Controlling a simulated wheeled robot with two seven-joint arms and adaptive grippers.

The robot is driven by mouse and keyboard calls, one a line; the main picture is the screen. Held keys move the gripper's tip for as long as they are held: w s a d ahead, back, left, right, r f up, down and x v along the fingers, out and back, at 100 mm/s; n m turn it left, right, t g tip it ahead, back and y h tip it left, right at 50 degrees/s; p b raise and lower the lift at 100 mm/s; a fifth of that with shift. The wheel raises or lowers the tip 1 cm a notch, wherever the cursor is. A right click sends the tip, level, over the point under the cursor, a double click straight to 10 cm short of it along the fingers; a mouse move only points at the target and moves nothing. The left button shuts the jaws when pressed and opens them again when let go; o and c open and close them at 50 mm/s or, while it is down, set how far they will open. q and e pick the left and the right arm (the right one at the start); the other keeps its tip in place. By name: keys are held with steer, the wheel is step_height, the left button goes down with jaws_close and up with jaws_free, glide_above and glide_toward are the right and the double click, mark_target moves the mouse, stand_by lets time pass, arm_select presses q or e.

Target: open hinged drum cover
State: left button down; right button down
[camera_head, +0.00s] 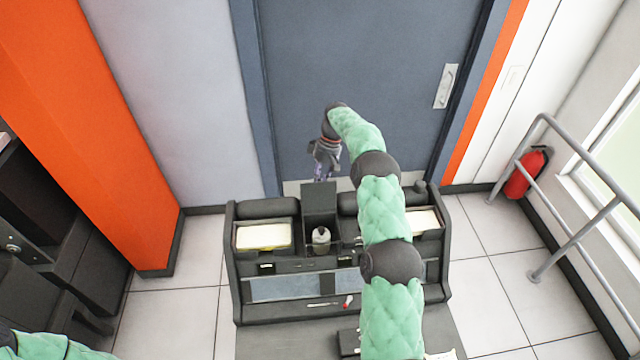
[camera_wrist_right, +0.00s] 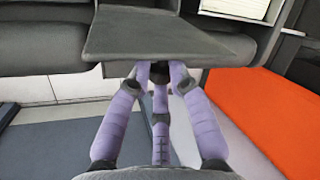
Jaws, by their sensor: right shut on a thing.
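The punch card machine (camera_head: 240,285) is dark grey and stands in the middle of the head view. The drum cover (camera_head: 319,197) appears to be the dark grey panel at its top centre; how far it is swung open I cannot tell. In the right wrist view the cover (camera_wrist_right: 160,35) is a flat dark panel across the top. My right gripper (camera_head: 323,176), with lavender fingers, is at the cover's far edge. In the right wrist view its fingertips (camera_wrist_right: 157,70) are shut on that edge. My left gripper is out of view.
Pale card stacks (camera_head: 263,236) lie on both sides of the machine top. A small bottle-like item (camera_head: 320,238) stands just in front of the cover. A blue-grey door (camera_head: 370,70) is close behind the machine. A railing (camera_head: 575,200) and red extinguisher (camera_head: 524,173) are at right.

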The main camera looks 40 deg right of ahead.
steer(key=shift+w+d+f, duration=0.5)
steer(key=shift+w+f, duration=0.1)
steer(key=shift+w, duration=0.1)
steer(key=shift+w+d, duration=0.1)
steer(key=shift+d, duration=0.05)
steer(key=c, duration=1.4)
jaws_free()
steer(key=shift+c, duration=0.2)
steer(key=o, duration=0.4)
steer(key=shift+w+d+f, duration=0.15)
steer(key=shift+w+f, duration=0.05)
steer(key=shift+w, duration=0.05)
steer(key=shift+c, duration=0.2)
steer(key=shift+w, duration=0.15)
